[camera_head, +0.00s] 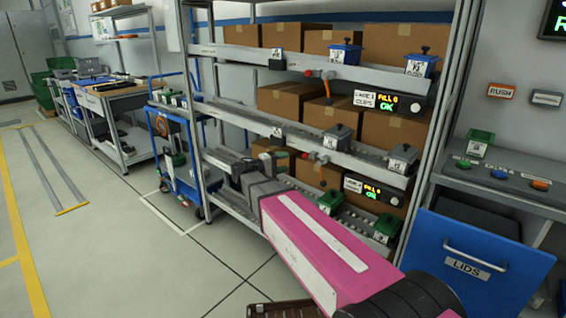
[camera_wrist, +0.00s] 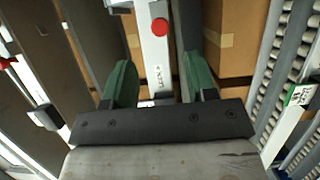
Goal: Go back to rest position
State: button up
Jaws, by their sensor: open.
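My pink arm reaches from the lower right toward the shelf rack in the head view. A pale rail (camera_wrist: 154,50) with a red button (camera_wrist: 159,26) and a small label shows behind the gap. Whether the fingers touch the rail cannot be told.
The rack holds cardboard boxes (camera_head: 390,43) and small lidded bins (camera_head: 421,64) on several levels. A blue LIDS drawer (camera_head: 480,262) stands at right. A blue cart (camera_head: 178,150) is left of the rack. Open floor (camera_head: 110,235) lies at left.

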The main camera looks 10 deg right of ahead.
jog(key=s+d+f+m+g+y, duration=0.1)
jog(key=s+d+f+g+y, duration=0.2)
jog(key=f, duration=0.4)
jog(key=s+d+f+g+y, duration=0.1)
jog(key=s+d+f+y, duration=0.2)
jog(key=s+d+f, duration=0.4)
jog(key=s+a+f+m+g+y, duration=0.1)
jog(key=s+f+m+g+y, duration=0.1)
jog(key=s+f+y, duration=0.7)
jog(key=shift+a+f+m+g+y, duration=0.4)
jog(key=shift+f+m+y, duration=0.35)
jog(key=shift+f, duration=0.35)
